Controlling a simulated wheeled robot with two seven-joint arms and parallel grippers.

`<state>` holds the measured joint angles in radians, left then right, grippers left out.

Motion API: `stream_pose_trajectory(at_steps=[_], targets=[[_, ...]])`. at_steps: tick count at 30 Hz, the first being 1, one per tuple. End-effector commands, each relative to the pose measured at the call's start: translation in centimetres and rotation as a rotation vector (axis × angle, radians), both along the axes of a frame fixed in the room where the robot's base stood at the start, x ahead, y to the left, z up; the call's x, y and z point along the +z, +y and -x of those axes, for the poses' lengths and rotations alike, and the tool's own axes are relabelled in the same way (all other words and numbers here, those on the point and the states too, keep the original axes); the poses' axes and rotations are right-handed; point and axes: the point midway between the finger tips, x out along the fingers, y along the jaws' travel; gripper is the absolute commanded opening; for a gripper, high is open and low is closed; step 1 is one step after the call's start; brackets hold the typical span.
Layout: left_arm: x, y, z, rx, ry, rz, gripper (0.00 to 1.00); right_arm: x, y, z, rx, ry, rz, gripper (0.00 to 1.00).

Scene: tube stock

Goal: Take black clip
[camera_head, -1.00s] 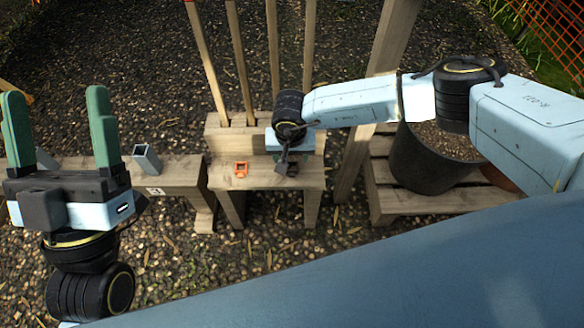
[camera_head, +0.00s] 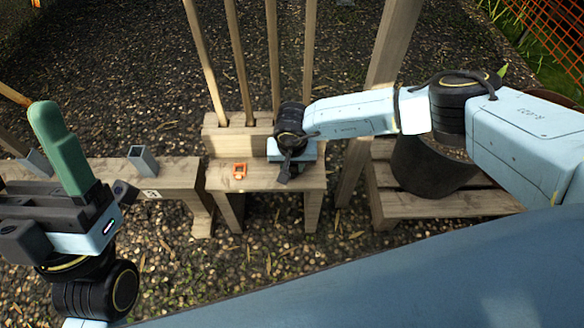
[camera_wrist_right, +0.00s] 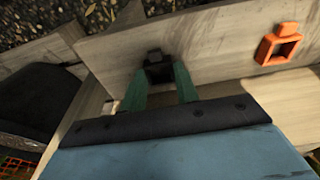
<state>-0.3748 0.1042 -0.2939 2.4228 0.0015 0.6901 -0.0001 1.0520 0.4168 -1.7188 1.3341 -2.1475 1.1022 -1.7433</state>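The black clip (camera_wrist_right: 158,68) shows in the right wrist view, on or just above the wooden bench, between the fingertips of my right gripper (camera_wrist_right: 160,78). Its green fingers lie on either side of it; whether they press on it I cannot tell. In the head view my right gripper (camera_head: 287,172) points down at the bench top, and its wrist hides its fingers and the clip. My left gripper (camera_head: 55,150) is at the left, raised and turned partly side-on; only one green finger shows clearly, and I see nothing held.
An orange clip (camera_head: 239,170) lies on the wooden bench (camera_head: 262,183), left of my right gripper. Wooden poles (camera_head: 237,65) stand behind it. Grey square tubes (camera_head: 143,160) stand on the left bench. A post (camera_head: 365,130) and black pot (camera_head: 425,165) are at right.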

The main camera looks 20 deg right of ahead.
Motion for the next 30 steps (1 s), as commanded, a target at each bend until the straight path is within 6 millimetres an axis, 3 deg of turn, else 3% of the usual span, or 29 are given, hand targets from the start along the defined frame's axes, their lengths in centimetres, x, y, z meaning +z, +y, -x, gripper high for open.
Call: stream_pose_trajectory(at_steps=[4, 17, 23, 30], targets=[[0.0, 0.0, 0.0, 0.000, 0.001, 0.000, 0.76, 0.0, 0.0, 0.0, 0.000, 0.000, 0.000, 0.09], [0.2, -0.1, -0.3, 0.000, 0.015, -0.005, 0.76, 0.5, 0.0, 0.0, 0.000, 0.000, 0.000, 0.09], [0.2, -0.4, -1.8, 0.000, 0.137, -0.041, 0.76, 2.4, 0.0, -0.1, 0.000, -0.002, 0.000, 0.09], [-0.5, -1.2, -4.4, 0.001, 0.370, -0.111, 0.76, 6.1, 0.0, -0.1, -0.001, -0.002, -0.001, 0.09]])
